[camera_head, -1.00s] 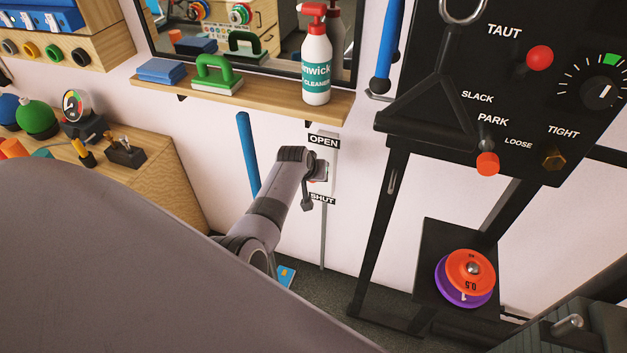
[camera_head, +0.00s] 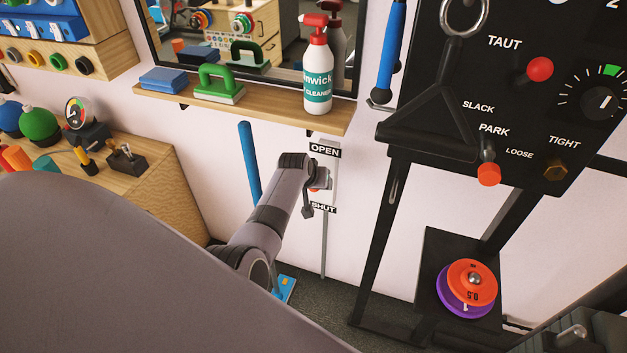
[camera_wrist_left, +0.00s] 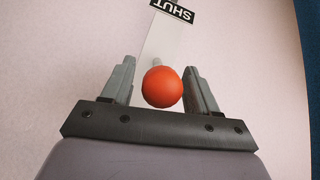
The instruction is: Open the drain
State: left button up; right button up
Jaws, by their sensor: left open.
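The drain plate (camera_head: 331,162) is a pale upright strip on the wall, with an OPEN label (camera_head: 325,150) at its top and a SHUT label (camera_head: 323,208) lower down. The SHUT label also shows upside down in the left wrist view (camera_wrist_left: 173,9). A red ball knob (camera_wrist_left: 162,87) sits between the two fingers of my left gripper (camera_wrist_left: 160,69), which are spread with gaps beside it. In the head view my left gripper (camera_head: 322,180) is at the plate between the two labels, and my wrist hides most of the knob. My right gripper is not in view.
A wooden shelf (camera_head: 250,117) with a spray bottle (camera_head: 318,75) and a green-handled scrubber (camera_head: 218,84) is above. A black machine (camera_head: 500,110) on a frame stands to the right. A blue pole (camera_head: 249,160) leans at the wall. A wooden bench (camera_head: 165,200) is to the left.

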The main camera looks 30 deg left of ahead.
pick_arm(q)
jog(key=p+v, duration=0.1)
jog(key=v, duration=0.4)
jog(key=shift+s+r+p, duration=0.1)
jog(key=shift+r+p, duration=0.15)
jog(key=shift+p, duration=0.15)
jog(key=shift+s+d+r, duration=0.1)
jog(key=shift+s+r, duration=0.3)
jog(key=shift+r, duration=0.1)
